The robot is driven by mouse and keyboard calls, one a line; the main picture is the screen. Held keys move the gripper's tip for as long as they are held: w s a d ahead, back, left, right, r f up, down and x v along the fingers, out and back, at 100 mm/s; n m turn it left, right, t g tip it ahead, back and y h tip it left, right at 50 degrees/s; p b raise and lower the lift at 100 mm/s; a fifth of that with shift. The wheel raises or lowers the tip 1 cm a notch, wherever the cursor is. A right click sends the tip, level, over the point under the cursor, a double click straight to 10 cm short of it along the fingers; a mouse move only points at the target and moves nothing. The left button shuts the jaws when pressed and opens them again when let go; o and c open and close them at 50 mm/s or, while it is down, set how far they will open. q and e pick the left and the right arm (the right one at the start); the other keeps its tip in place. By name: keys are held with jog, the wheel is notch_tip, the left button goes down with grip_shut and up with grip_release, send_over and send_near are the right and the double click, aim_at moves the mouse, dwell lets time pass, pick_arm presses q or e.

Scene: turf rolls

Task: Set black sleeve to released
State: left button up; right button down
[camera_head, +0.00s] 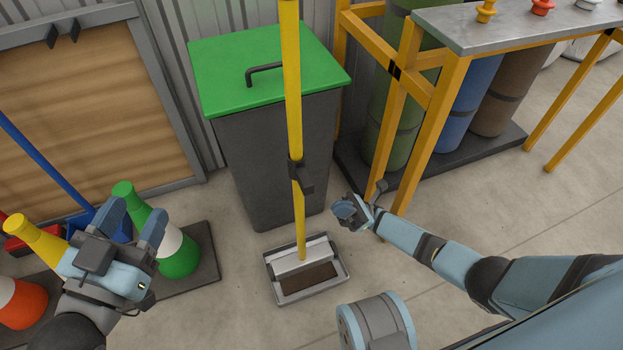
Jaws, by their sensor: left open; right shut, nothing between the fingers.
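A black sleeve (299,177) sits around a yellow pole (292,90), with a dark tab sticking out on its right. I cannot tell whether it is locked or released. The pole stands upright in a metal tray (310,292) on the floor. My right gripper (347,209) is shut and empty, to the right of and below the sleeve, apart from it. My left gripper (133,217) is open and empty at the lower left, among the cones and well away from the pole.
A grey bin with a green lid (225,65) stands behind the pole. A yellow-framed bench (490,28) with rolls beneath is at the right. A green cone (180,258), a yellow-topped cone (35,240) and a blue handle (45,165) crowd my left gripper.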

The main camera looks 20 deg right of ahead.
aim_at(305, 181)
pick_arm(q)
jog(key=shift+s+d, duration=0.1)
jog(key=shift+s, duration=0.25)
pick_arm(e)
jog(key=d+r+x, duration=0.2)
jog(key=x, duration=1)
jog(key=shift+r, duration=0.2)
pick_arm(q)
jog(key=shift+p, duration=0.3)
pick_arm(e)
jog(key=shift+s+a, duration=0.1)
